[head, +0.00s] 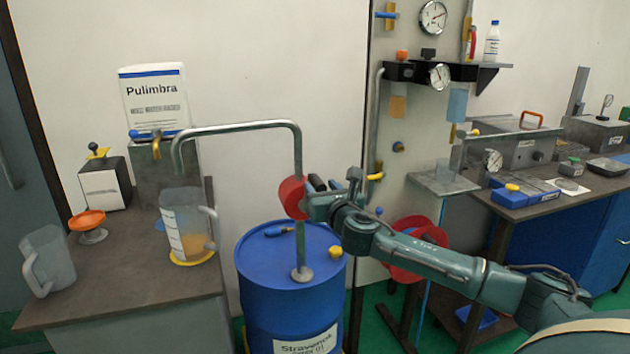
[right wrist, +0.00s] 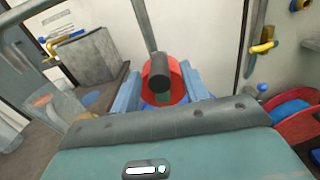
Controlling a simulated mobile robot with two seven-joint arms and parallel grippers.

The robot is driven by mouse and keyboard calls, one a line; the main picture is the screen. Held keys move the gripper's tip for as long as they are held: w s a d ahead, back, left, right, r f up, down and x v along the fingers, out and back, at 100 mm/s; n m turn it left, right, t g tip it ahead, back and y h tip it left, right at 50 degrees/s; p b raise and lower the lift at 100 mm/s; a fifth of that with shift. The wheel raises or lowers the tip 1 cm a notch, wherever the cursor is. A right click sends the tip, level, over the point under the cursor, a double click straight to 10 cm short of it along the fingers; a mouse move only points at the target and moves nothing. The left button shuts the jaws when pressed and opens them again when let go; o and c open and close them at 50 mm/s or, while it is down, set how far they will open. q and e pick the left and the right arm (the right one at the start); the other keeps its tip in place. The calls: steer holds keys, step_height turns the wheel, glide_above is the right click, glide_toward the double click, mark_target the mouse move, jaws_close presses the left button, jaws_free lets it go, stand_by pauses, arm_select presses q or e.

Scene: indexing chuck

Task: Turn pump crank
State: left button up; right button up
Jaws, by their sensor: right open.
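The pump stands on a blue drum (head: 290,262). It has a red round body (head: 291,198) on a grey pipe (head: 300,150) that bends left and down over a clear measuring jug (head: 188,225). My right gripper (head: 313,195) is at the right side of the red body. In the right wrist view the jaws (right wrist: 161,90) are open. The black crank handle (right wrist: 159,72) points toward the camera between the two fingers, with the red body (right wrist: 178,85) behind it. I cannot tell whether a finger touches the handle. My left gripper is not in view.
The jug, holding some amber liquid, stands on a yellow disc on the left bench (head: 120,270). A blue-handled tool (head: 279,231) and yellow cap (head: 336,251) lie on the drum top.

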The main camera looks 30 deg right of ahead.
mark_target(316, 181)
steer(key=shift+x, duration=2.2)
steer(key=shift+c, duration=0.5)
jaws_close()
